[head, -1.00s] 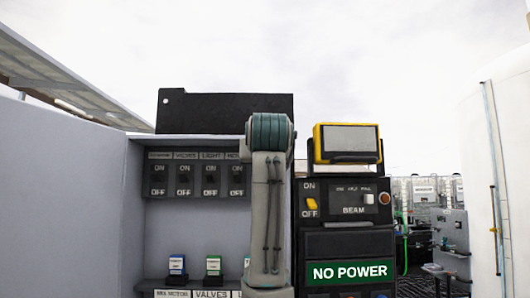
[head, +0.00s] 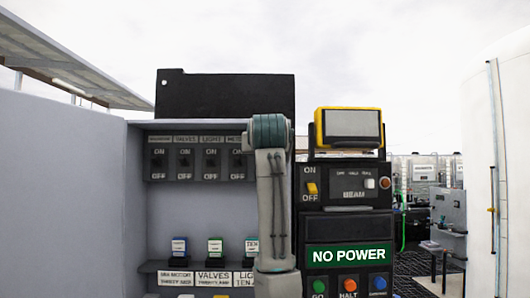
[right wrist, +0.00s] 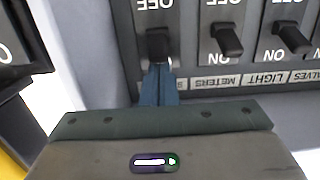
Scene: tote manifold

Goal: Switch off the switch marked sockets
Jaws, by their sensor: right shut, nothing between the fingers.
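The switch marked sockets is hidden behind my right arm in the head view. In the right wrist view, where the panel appears upside down, a black lever (right wrist: 157,46) stands beyond the METERS switch (right wrist: 227,39). My left gripper is not in view.
The METERS, LIGHT (head: 212,160) and VALVES (head: 184,160) switches sit beside it in the row. Below is a shelf with small labelled blocks (head: 215,246). A black console (head: 347,220) reading NO POWER stands close right of my arm. A grey wall (head: 70,200) is at left.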

